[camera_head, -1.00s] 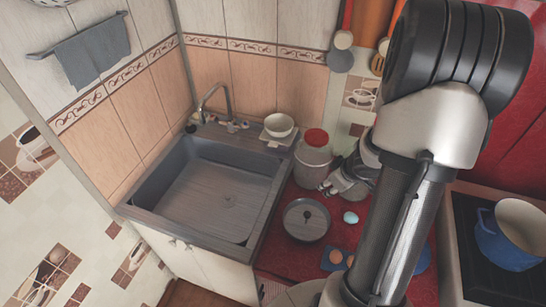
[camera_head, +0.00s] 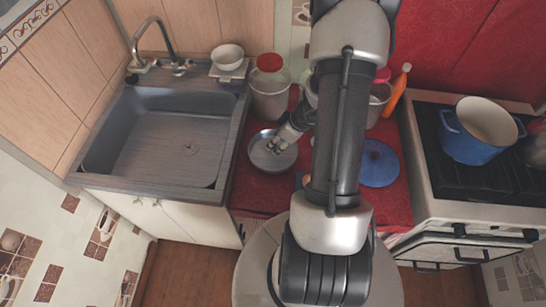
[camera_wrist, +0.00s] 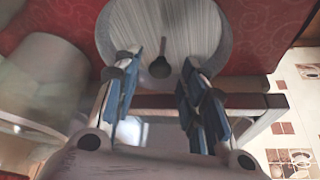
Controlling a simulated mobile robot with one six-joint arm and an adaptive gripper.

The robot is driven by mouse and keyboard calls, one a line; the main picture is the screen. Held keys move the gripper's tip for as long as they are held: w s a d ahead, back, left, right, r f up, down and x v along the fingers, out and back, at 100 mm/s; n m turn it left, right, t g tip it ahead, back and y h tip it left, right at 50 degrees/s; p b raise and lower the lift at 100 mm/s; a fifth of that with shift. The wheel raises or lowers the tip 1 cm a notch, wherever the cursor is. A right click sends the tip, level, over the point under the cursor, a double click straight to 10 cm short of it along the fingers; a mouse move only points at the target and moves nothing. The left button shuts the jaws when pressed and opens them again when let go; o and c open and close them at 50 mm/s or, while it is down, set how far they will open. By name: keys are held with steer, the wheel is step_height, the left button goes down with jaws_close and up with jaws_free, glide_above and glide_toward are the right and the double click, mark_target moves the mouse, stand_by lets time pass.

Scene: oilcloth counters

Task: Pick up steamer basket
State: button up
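The steamer basket (camera_head: 262,157) is a round, shallow grey metal dish on the red counter, just right of the sink. In the wrist view the steamer basket (camera_wrist: 205,30) lies beyond my fingers, with a dark-tipped central post pointing up between them. My gripper (camera_head: 279,146) is over the right part of the basket in the head view and hides some of it. I cannot tell whether the fingers touch the basket.
A red-lidded jar (camera_head: 270,95) stands behind the basket. A blue lid (camera_head: 378,165) lies to the right, and an orange bottle (camera_head: 397,90) stands behind it. The sink (camera_head: 160,145) is to the left. A blue pot (camera_head: 470,140) sits on the stove.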

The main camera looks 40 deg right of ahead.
mark_target(276, 146)
steer(key=shift+s+b+x, duration=0.15)
steer(key=shift+b+x, duration=0.85)
steer(key=shift+x, duration=0.15)
steer(key=shift+s+b+x, duration=0.1)
steer(key=shift+b+x, duration=0.85)
steer(key=shift+x, duration=0.25)
steer(key=shift+w+f+b, duration=0.3)
steer(key=shift+f, duration=0.25)
steer(key=shift+r, duration=0.15)
steer(key=shift+c, duration=0.5)
jaws_close()
